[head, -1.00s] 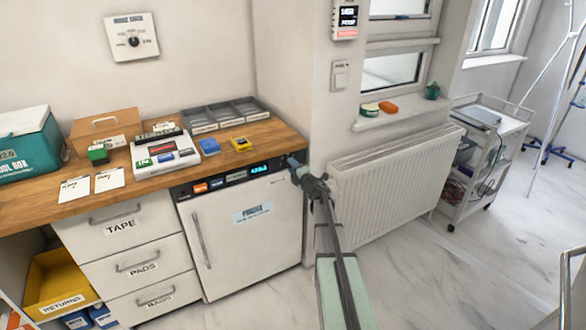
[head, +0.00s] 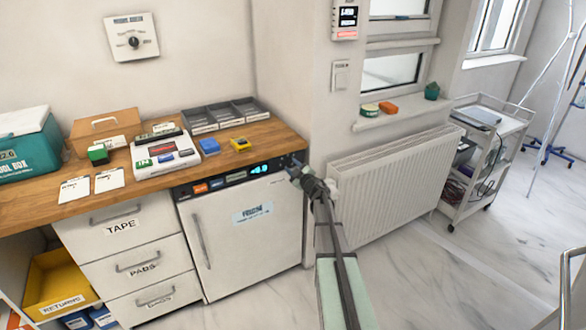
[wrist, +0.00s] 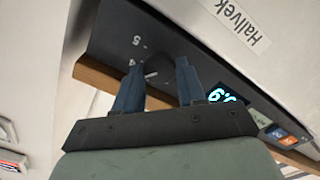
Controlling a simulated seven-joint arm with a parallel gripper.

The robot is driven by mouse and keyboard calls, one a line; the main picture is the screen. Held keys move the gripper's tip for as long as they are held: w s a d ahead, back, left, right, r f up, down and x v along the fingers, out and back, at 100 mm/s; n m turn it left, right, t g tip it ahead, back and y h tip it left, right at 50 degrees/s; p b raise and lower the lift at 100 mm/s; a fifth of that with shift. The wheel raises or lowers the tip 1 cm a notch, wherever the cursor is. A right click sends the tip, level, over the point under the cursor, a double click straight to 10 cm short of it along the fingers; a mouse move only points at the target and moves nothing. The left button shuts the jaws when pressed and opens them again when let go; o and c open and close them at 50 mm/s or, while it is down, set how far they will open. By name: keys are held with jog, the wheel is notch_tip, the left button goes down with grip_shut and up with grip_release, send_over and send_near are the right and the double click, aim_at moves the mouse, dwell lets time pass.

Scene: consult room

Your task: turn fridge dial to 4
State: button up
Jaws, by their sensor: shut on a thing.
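The white fridge (head: 250,232) stands under the right end of the wooden counter, with a dark control panel (head: 222,182) along its top. The fridge dial (wrist: 156,72) is a dark round knob on that panel in the wrist view; my fingers hide part of it. The printed marks 5 and 4 show beside it, and I cannot read its pointer. My gripper (wrist: 160,66) is shut on the dial, one finger on each side.
A lit blue display (head: 259,168) is left of my gripper. The radiator (head: 390,178) and wall corner are close on the right. The counter (head: 268,133) holds trays and boxes above. A wall dial (head: 133,42) hangs at upper left. Floor in front is clear.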

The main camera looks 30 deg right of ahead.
jog(key=shift+m, duration=1.1)
jog(key=o, duration=1)
jog(key=shift+o, duration=0.2)
jog(key=s, duration=1.4)
jog(key=shift+w, duration=0.1)
